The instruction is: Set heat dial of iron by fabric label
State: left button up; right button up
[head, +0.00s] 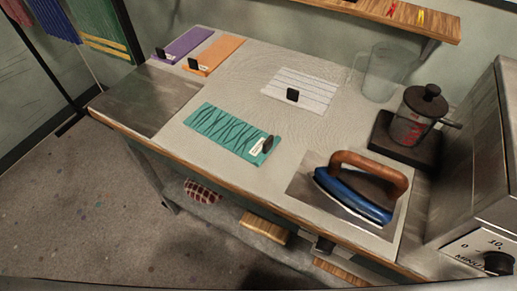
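In the head view a blue iron (352,194) with a brown wooden handle stands on a grey metal plate (302,188) at the table's front right. No heat dial can be made out on the iron. A teal patterned cloth (228,134) lies left of the iron, with a small pale label (257,148) and a black clip (267,144) at its right end. The label's writing is too small to read. A white striped cloth (305,84), an orange cloth (222,52) and a purple cloth (184,42) lie farther back, each with a black clip. Neither gripper is in view.
A glass jug (385,72) and a lidded glass press (418,112) on a dark base stand at the back right. A metal box (485,160) with a minute dial (497,262) stands at far right. The table's (250,85) middle has bare room. A wooden shelf (410,18) hangs above.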

aim_at(325, 247)
jog(key=k+j+z, duration=0.25)
jog(key=k+j, duration=0.15)
jog(key=k+j+z, duration=0.2)
jog(key=k, duration=0.35)
jog(key=j, duration=0.1)
